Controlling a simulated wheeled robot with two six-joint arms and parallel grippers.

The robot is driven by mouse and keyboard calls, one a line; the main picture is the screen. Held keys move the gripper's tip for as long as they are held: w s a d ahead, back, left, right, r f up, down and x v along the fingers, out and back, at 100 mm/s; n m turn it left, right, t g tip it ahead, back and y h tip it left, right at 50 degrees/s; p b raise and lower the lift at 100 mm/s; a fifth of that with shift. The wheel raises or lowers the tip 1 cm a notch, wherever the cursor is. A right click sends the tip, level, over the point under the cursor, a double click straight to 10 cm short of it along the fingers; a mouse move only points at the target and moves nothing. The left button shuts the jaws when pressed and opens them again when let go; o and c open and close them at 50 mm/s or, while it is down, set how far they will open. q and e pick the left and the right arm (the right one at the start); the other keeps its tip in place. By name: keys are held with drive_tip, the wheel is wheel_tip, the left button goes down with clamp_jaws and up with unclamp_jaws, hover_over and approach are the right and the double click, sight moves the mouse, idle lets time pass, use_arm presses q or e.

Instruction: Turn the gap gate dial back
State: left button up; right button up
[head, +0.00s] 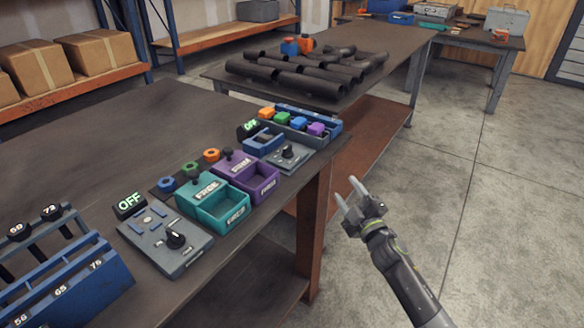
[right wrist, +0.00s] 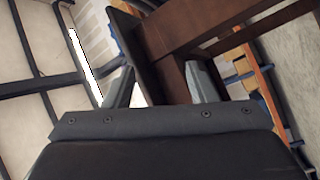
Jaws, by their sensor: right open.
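Two grey panels with black dials are on the workbench in the head view. The nearer dial (head: 175,240) is on the larger grey panel (head: 190,262), beside a green OFF display (head: 129,203). The farther dial (head: 288,152) is on a smaller grey panel (head: 298,162), near another green OFF display (head: 250,126). I cannot tell from labels which is the gap gate dial. My right gripper (head: 346,190) is open and empty, out past the bench's right edge, apart from both dials. Its fingers also show in the right wrist view (right wrist: 162,82). My left gripper is not in view.
A teal bin (head: 222,209) and a purple bin (head: 262,182) stand between the panels. A blue numbered rack (head: 85,280) is at near left. Dark pipes (head: 310,85) lie on the far table. The floor right of the bench is clear.

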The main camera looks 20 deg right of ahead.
sight(288, 146)
drive_tip(key=s+a+r+n+g+y+b, duration=0.1)
drive_tip(key=a+r+n+g+y+b, duration=0.2)
drive_tip(key=a+r+n+g+y, duration=0.7)
drive_tip(key=a+r+n+g+y+b, duration=0.25)
drive_tip(key=a+r+n+y, duration=0.25)
drive_tip(key=r+n, duration=1.05)
drive_tip(key=d+n+h+b, duration=0.2)
drive_tip(key=d+n+h, duration=0.4)
drive_tip(key=d+h, duration=0.4)
drive_tip(key=shift+g, duration=0.35)
drive_tip(key=x, duration=0.5)
drive_tip(key=b+x, duration=0.1)
drive_tip(key=x, duration=1)
drive_tip(key=shift+w+d+f, duration=0.1)
drive_tip(key=shift+d+f, duration=0.1)
drive_tip(key=shift+f, duration=0.15)
drive_tip(key=shift+w+a+f+b, duration=0.2)
drive_tip(key=shift+w+f+b, duration=0.05)
drive_tip(key=shift+f+b, duration=0.05)
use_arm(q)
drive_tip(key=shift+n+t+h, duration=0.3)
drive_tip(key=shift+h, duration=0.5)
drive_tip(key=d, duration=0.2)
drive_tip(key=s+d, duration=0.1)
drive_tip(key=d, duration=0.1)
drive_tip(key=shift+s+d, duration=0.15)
